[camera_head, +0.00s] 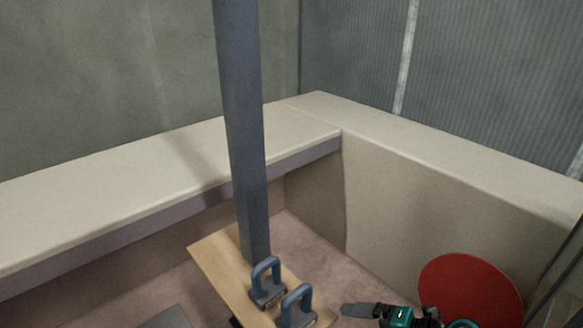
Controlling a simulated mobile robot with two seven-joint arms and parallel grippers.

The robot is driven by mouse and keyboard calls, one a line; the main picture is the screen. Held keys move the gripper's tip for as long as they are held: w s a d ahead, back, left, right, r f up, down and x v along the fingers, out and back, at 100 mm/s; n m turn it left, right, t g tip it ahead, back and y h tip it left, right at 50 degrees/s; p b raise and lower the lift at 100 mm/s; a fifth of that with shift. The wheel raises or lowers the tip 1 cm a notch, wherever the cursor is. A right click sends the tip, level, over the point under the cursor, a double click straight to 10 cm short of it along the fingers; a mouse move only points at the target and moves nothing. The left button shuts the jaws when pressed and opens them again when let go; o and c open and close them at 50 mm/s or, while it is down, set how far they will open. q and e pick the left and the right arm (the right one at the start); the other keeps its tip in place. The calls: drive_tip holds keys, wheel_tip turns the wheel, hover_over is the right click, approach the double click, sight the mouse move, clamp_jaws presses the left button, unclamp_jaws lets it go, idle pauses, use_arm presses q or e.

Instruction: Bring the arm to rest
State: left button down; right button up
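At the lower right of the head view, a black and teal assembly enters from the bottom edge, with a blunt dark grey tip pointing left. It appears to be my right gripper (360,310), cut off by the frame. I cannot tell whether its fingers are apart, and I see nothing clearly held in it. It is right of a wooden board (222,262) that carries two blue-grey looped pieces (266,284) (297,308). My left gripper is not in view.
A dark grey post (241,130) rises at the board. A cream bench or ledge (130,180) runs along the left and right walls. A red disc (468,285) is at the lower right, close behind the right gripper. A grey flat piece (172,318) lies at the bottom left.

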wheel_tip(320, 180, up, 10)
drive_tip(key=d+m+t+h+p, duration=0.1)
drive_tip(key=m+t+h+p, duration=0.25)
drive_tip(key=m+t, duration=0.85)
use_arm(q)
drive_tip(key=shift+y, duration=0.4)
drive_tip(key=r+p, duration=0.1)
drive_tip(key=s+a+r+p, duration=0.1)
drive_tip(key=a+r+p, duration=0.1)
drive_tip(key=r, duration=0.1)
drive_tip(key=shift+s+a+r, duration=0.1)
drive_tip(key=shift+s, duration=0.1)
use_arm(e)
drive_tip(key=s+d+f+m+g+h, duration=0.1)
drive_tip(key=s+f+m+g+h, duration=0.4)
drive_tip(key=s+m, duration=0.5)
drive_tip(key=f+m+g, duration=0.1)
drive_tip(key=m+g, duration=0.1)
drive_tip(key=m, duration=0.1)
drive_tip(key=shift+s+d, duration=0.2)
drive_tip(key=shift+d, duration=0.15)
